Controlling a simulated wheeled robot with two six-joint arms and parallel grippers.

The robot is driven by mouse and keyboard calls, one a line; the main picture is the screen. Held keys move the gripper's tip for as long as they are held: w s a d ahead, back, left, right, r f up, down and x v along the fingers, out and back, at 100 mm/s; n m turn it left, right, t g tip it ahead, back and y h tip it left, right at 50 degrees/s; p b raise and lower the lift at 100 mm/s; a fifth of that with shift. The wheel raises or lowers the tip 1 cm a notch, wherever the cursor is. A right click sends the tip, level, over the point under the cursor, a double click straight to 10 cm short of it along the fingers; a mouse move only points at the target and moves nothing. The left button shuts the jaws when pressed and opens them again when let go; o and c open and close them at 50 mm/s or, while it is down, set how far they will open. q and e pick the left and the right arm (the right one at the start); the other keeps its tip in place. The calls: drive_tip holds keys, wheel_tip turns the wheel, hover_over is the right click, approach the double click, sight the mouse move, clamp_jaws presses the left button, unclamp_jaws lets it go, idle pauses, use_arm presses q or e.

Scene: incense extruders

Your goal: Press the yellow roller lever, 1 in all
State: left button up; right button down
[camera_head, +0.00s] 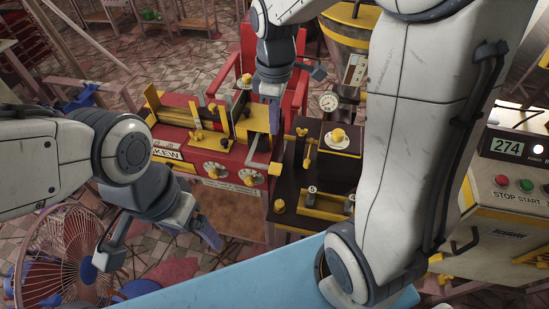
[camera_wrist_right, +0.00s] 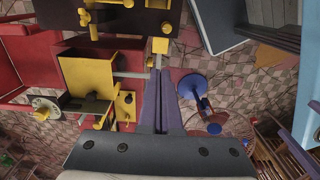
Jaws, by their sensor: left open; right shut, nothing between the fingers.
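A small yellow block (camera_head: 275,168) sits on a grey bar at the right end of the red machine (camera_head: 235,176); I cannot tell for certain that it is the roller lever. What looks like the same block (camera_wrist_right: 160,46) shows just beyond my right fingertips in the right wrist view. My right gripper (camera_head: 274,128) is shut and empty, pointing down above the machine's right end. Its closed fingers (camera_wrist_right: 160,84) line up with the block; contact cannot be told. My left gripper (camera_head: 162,243) is open and empty, in front of the red machine.
A dark bench (camera_head: 315,172) with yellow fittings and a gauge (camera_head: 328,101) stands right of the red machine. A control box (camera_head: 508,190) reading 274 is at far right. A red fan (camera_head: 62,250) stands at lower left. My right arm hides part of the bench.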

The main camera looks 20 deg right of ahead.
sight(274, 171)
wheel_tip(274, 171, down, 13)
drive_tip(key=shift+s+f+p, duration=0.1)
drive_tip(key=shift+s+p, duration=0.05)
drive_tip(key=shift+p, duration=0.2)
drive_tip(key=f+b, duration=0.1)
drive_tip(key=f, duration=0.2)
drive_tip(key=f+b, duration=0.1)
drive_tip(key=shift+s+a+f+b, duration=0.3)
drive_tip(key=shift+s+b, duration=0.05)
drive_tip(key=shift+s, duration=0.2)
drive_tip(key=shift+r, duration=0.1)
